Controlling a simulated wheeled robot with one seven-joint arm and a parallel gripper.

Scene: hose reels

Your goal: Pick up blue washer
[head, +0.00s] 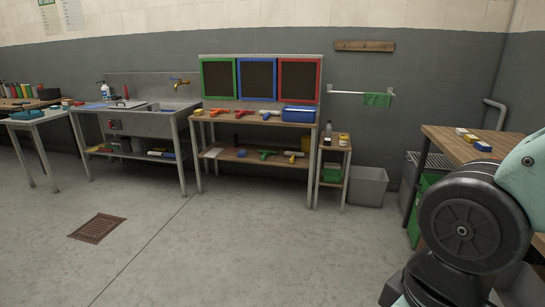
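I cannot make out a blue washer from here; small parts are too tiny to tell apart. Blue things that show are a blue box (299,114) at the right end of the wooden workbench (255,117) and a small blue block (483,146) on the wooden table at the right. My arm fills the lower right of the head view, and my gripper is not in view.
A metal sink unit (155,124) stands left of the workbench and a small side table (36,117) further left. A grey bin (368,187) stands right of a narrow wooden stand (335,145). The concrete floor (230,250) is open, with a rusty drain grate (97,228).

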